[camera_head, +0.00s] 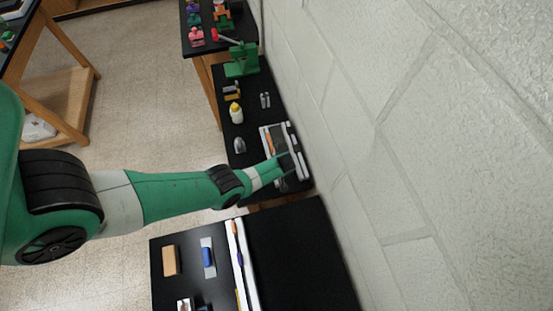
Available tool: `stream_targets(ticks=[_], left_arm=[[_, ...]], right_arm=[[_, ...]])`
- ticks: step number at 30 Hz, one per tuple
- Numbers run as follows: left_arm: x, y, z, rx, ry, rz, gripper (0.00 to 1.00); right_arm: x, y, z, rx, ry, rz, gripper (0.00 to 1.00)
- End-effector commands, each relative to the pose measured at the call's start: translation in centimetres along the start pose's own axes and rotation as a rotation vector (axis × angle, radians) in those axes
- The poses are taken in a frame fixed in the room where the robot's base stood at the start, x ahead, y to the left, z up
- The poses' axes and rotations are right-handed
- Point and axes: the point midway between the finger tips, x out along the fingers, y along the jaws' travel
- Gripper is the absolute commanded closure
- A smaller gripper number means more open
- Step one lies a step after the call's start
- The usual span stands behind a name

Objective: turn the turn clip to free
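A small frame of light bars (299,152) with dark parts between them lies on the black bench top along the wall. An orange strip (269,142) shows near its left side. My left arm reaches in from the left, and my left gripper (284,164) is over the lower part of this frame. The fingers are dark and small against the dark parts, so I cannot tell whether they are open or touch anything. The turn clip cannot be made out; it is too small or hidden by the gripper. My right gripper is not in view.
A grey rounded object (240,146), a yellow-topped white bottle (236,113) and a green press-like tool (242,60) stand farther along the bench. The block wall (340,110) is close on the right. A nearer black table (300,250) has clear room on its right.

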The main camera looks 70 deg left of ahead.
Motion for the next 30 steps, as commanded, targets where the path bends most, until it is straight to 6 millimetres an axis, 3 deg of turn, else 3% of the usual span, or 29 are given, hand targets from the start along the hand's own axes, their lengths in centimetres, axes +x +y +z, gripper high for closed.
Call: stream_targets(ticks=[16,17,21,30], left_arm=[[-0.03,0.01,0.04,-0.028,-0.002,-0.010,1.00],[-0.03,0.01,0.04,-0.028,-0.002,-0.010,0.54],[-0.04,0.01,0.02,-0.027,-0.001,-0.010,0.29],[-0.14,0.02,0.00,-0.026,-0.001,-0.010,0.28]], right_arm=[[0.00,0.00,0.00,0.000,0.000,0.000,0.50],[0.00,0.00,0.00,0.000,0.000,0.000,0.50],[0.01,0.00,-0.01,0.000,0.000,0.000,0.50],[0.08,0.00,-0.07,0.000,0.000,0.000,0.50]])
